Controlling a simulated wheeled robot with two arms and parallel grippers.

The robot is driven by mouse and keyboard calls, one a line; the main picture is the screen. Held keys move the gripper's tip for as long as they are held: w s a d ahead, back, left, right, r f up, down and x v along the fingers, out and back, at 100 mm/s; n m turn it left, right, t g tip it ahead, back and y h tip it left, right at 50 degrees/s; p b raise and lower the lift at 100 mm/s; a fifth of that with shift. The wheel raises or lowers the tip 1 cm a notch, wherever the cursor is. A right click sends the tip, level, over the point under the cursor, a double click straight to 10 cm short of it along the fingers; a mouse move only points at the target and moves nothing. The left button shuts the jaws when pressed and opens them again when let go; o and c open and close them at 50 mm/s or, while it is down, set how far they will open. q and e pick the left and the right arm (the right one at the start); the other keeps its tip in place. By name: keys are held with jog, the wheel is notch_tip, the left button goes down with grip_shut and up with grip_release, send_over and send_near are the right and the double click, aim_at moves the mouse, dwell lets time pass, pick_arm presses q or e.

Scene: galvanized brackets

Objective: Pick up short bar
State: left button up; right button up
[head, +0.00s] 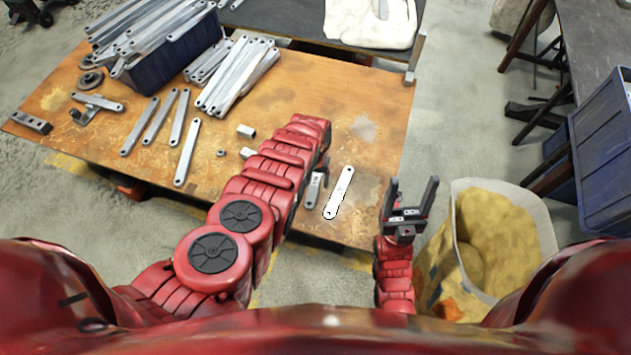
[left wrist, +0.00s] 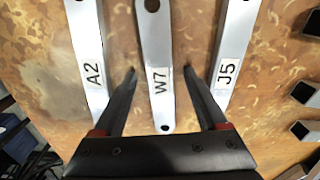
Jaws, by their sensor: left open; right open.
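In the left wrist view, three flat grey bars lie side by side on the worn wooden table: one marked A2 (left wrist: 92,72), one marked W7 (left wrist: 157,80) and one marked J5 (left wrist: 229,72). The W7 bar lies between the fingers of my open left gripper (left wrist: 160,71), which does not appear shut on it. Which bar is the short bar is not clear. In the head view, my left arm's end hides most of that gripper; a bright bar (head: 338,193) lies beside it. My right gripper (head: 412,182) is open and empty, off the table's right edge.
More bars (head: 187,152) lie at the table's left, with a dark blue crate (head: 168,73) full of bars at the back. Small square tubes (head: 246,131) lie left of my arm. A yellowish bin (head: 505,200) stands right of my right gripper.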

pick_arm(q)
grip_shut()
dwell(0.3)
jog(key=shift+w+r, duration=0.1)
jog(key=shift+r, duration=0.1)
